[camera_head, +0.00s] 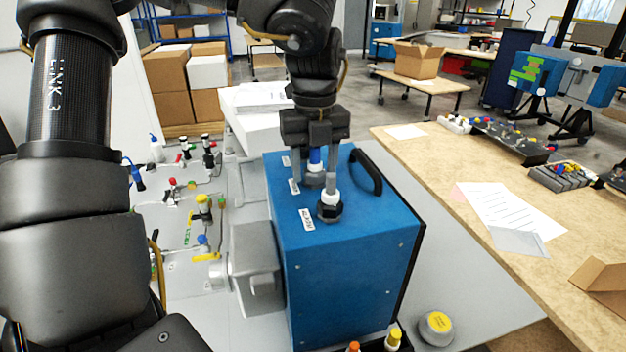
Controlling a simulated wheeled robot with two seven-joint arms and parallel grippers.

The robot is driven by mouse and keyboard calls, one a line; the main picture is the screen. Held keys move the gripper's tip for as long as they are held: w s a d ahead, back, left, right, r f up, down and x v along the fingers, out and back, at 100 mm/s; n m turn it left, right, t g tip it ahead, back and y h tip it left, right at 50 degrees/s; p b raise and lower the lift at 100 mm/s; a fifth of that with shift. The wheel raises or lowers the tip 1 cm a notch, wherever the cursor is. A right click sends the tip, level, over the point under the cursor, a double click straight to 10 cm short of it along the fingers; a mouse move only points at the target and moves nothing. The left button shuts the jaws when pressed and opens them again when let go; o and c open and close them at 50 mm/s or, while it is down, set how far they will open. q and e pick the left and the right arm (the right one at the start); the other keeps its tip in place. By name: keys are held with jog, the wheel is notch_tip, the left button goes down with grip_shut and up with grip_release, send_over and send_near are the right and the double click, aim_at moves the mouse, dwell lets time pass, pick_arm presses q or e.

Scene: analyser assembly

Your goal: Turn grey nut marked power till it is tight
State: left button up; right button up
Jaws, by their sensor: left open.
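A blue analyser box (345,270) stands on the grey bench, with a row of fittings and small white labels on its top. My left gripper (318,178) points straight down over the box top, open, its fingers on either side of a fitting with a blue upper part (315,157). Whether the fingers touch that fitting I cannot tell. A dark hex nut with a white collar (330,209) sits nearer, close to one fingertip. A label (306,219) lies beside it; its lettering is too small to read surely. Which nut is the grey power one is unclear. My right gripper is out of view.
A black handle (367,172) arches from the box top, right of the gripper. A panel with valves and tubing (180,215) lies left. A round yellow-topped part (437,325) sits front right. A wooden table (440,180) with papers stands right.

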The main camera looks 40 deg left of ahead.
pick_arm(q)
jog(key=n+b, duration=0.1)
jog(key=n, duration=0.3)
jog(key=n+b, duration=0.1)
jog(key=n, duration=0.1)
jog(key=shift+f+b, duration=0.3)
jog(key=shift+b, duration=0.05)
jog(key=n+b, duration=0.1)
jog(key=n, duration=0.4)
jog(key=shift+r+b, duration=0.15)
jog(key=shift+b, duration=0.2)
jog(key=shift+s+r+n, duration=0.1)
jog(key=shift+r+n, duration=0.05)
jog(key=shift+n, duration=0.25)
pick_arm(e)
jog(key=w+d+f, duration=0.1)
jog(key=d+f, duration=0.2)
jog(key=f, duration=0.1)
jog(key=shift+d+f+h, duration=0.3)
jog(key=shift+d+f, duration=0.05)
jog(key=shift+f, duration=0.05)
